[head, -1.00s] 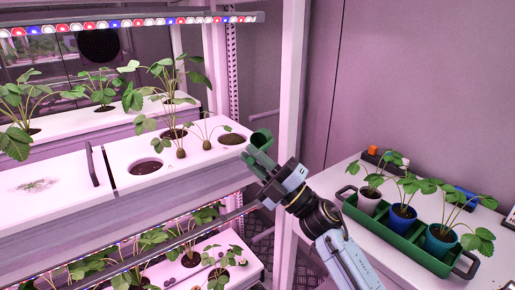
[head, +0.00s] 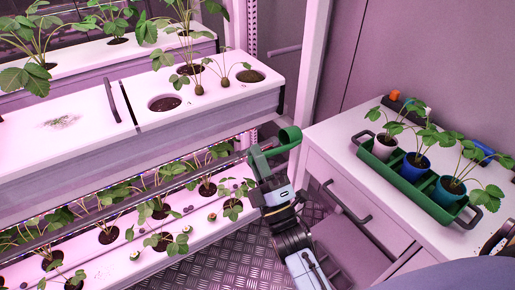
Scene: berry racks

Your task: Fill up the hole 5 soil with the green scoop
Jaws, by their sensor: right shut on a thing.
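My right gripper (head: 268,172) is shut on the green scoop (head: 289,137). The scoop is tilted, and its cup shows no soil that I can make out. It is in the gap between the rack and the white cabinet, lower in the picture than the upper tray and apart from it. On the upper white tray (head: 205,112), a round hole with dark soil (head: 164,104) lies at the front, and another soil-filled hole (head: 250,76) lies at the right end. I see no hole numbers, so I cannot tell which is hole 5. My left gripper is not in view.
Strawberry plants (head: 190,45) stand in other holes of the upper tray. A lower tray (head: 110,262) holds several plants. On the white cabinet (head: 335,135), a green carrier (head: 410,187) holds three potted plants. A rack post (head: 303,60) stands behind the scoop.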

